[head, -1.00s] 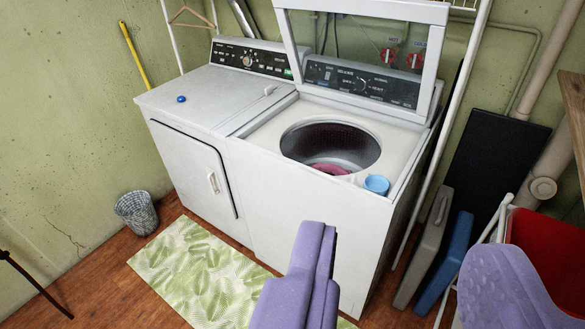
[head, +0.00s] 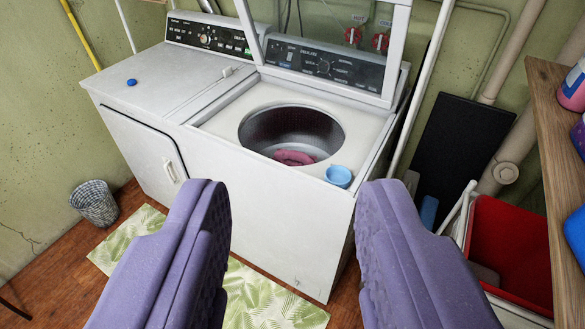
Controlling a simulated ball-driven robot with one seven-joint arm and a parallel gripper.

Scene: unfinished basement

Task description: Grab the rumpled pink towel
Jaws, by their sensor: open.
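The rumpled pink towel (head: 293,158) lies low inside the drum of the open washing machine (head: 226,113). Only part of it shows above the near rim of the round opening. My gripper (head: 285,205) has two purple fingers spread wide apart, with nothing between them. It is in front of the washer, nearer to me than the towel, and not touching it. A light blue cup (head: 339,176) stands on the washer top at the front right of the opening.
A dryer (head: 140,120) with a small blue thing (head: 131,82) on top adjoins the washer at left. A wire-like basket (head: 94,203) and a leaf-patterned mat (head: 262,297) are on the floor. At right are a red bin (head: 512,250) and a wooden shelf (head: 545,140) with bottles.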

